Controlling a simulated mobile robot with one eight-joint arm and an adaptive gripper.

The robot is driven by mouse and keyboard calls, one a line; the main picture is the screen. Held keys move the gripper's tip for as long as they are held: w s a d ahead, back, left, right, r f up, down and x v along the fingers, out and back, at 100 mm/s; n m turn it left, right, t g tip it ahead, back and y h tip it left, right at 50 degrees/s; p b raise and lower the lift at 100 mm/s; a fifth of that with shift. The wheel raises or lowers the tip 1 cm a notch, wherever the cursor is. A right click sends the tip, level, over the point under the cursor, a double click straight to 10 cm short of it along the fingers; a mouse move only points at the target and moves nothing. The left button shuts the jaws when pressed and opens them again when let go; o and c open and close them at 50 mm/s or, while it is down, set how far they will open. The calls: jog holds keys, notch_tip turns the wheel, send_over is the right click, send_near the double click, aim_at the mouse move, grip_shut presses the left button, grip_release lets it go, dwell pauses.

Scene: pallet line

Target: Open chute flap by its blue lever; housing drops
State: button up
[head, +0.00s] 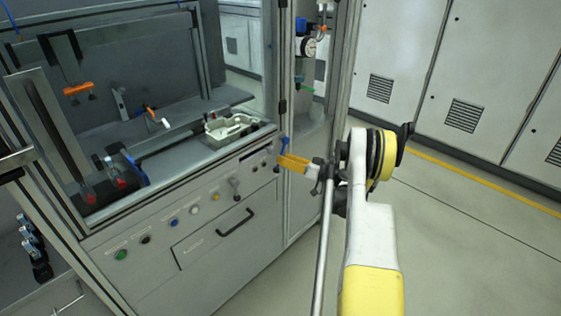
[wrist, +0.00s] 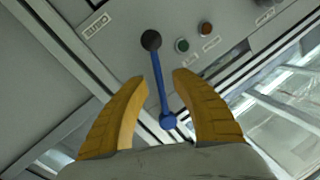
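The blue lever (wrist: 160,85) shows in the wrist view as a thin blue bar with a black round end (wrist: 151,40) at the panel side and a blue end near my palm. My gripper (wrist: 160,77) has its two yellow fingers apart, one on each side of the lever, with gaps visible. In the head view my gripper (head: 282,160) is at the cabinet's right front corner, with the blue lever (head: 284,143) at its tips. A pale cast part (head: 229,127), possibly the housing, lies on the cabinet ledge. I cannot make out the chute flap.
A metal frame post (head: 283,60) stands behind the lever. The floor (head: 460,230) on the right is clear.

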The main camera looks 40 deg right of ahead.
jog(key=shift+x, duration=0.85)
jog(key=shift+w, duration=0.1)
grip_shut()
